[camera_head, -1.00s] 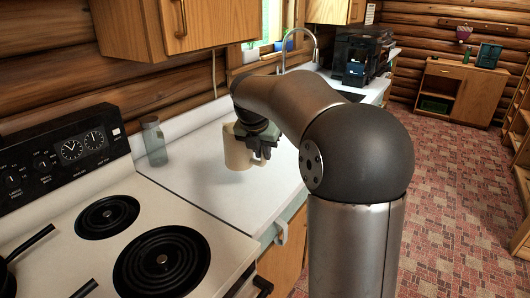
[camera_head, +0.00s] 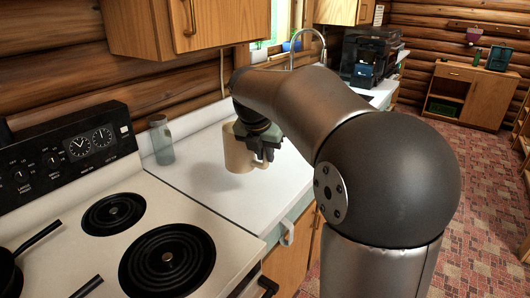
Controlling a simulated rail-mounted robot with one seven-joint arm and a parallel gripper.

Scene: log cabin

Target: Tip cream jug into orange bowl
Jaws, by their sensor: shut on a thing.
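The cream jug (camera_head: 238,154) is upright above the white counter, with its handle on the right side. My gripper (camera_head: 262,146) is shut on the jug at its right side, by the handle. My arm comes in from the right and hides part of the counter behind it. Whether the jug's base touches the counter is hard to tell; a soft shadow lies below it. I cannot see an orange bowl in this view.
A clear glass jar (camera_head: 162,140) stands on the counter (camera_head: 200,176) beside the stove (camera_head: 150,225). A pan with a handle sits at the stove's left. A wooden wall cabinet (camera_head: 190,22) hangs above. A dark machine (camera_head: 368,58) stands farther back.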

